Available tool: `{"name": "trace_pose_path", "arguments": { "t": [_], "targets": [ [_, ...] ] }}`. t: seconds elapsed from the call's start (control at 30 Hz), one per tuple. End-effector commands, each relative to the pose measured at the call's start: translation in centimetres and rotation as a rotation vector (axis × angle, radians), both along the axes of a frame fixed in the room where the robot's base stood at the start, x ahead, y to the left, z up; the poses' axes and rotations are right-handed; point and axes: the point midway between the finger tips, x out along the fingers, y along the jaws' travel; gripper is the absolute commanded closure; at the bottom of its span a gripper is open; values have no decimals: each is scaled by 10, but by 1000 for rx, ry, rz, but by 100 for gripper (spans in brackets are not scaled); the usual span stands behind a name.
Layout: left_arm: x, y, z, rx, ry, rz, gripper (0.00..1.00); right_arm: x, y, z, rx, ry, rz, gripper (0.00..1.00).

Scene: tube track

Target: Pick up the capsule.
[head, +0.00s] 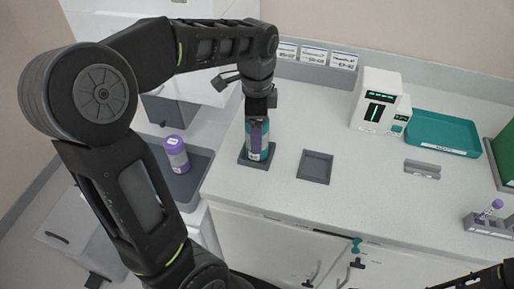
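A teal, purple and white capsule (258,146) stands upright on a dark square pad on the counter. My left gripper (258,118) points down from above at the capsule's upper end. Its fingers overlap the capsule's top in the picture, and I cannot tell whether they press on it. A second capsule (176,153), purple and white, stands in a grey tray (194,185) at the left. Part of my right arm shows at the bottom right corner; its gripper is not visible.
An empty dark square pad (315,167) lies to the right. Farther right are a white device (375,98) with a green display, a teal tray (443,131), a small grey holder (422,169) and a grey rack (488,225) with a purple-capped tube. The counter's middle is mostly clear.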

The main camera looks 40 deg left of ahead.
Motion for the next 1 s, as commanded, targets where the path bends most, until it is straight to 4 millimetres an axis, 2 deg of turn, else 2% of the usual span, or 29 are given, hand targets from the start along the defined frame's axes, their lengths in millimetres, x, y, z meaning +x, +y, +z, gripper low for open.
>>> {"name": "trace_pose_path", "arguments": {
  "t": [0.3,1.0],
  "targets": [
    [0,0,0,0,0,0,23,0,0,0,0,0,0,64],
    [0,0,0,0,0,0,80,0,0,0,0,0,0,64]
  ]
}}
